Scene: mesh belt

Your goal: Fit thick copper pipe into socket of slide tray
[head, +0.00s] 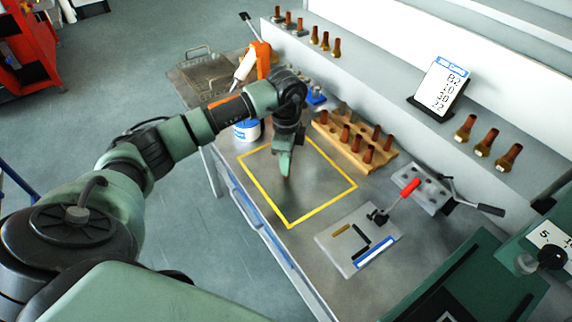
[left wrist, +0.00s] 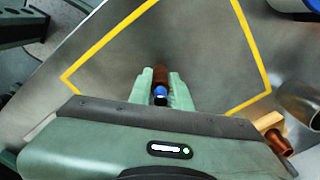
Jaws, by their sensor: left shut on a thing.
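My left gripper (head: 286,165) points down over the yellow-outlined area of the bench. In the left wrist view its fingers (left wrist: 160,88) are shut on a thick brown copper pipe (left wrist: 161,74), which has a blue band near one end. In the head view only the pipe's tip (head: 286,179) shows below the fingers. A grey plate with several round holes (head: 428,192) lies to the right, next to a lever clamp; I cannot tell whether it is the slide tray. My right gripper is not in view.
A wooden rack (head: 336,133) holds several copper pipes behind the gripper. A light plate with a red-handled clamp (head: 340,242) lies at the front right. The yellow outline (head: 322,209) encloses clear bench.

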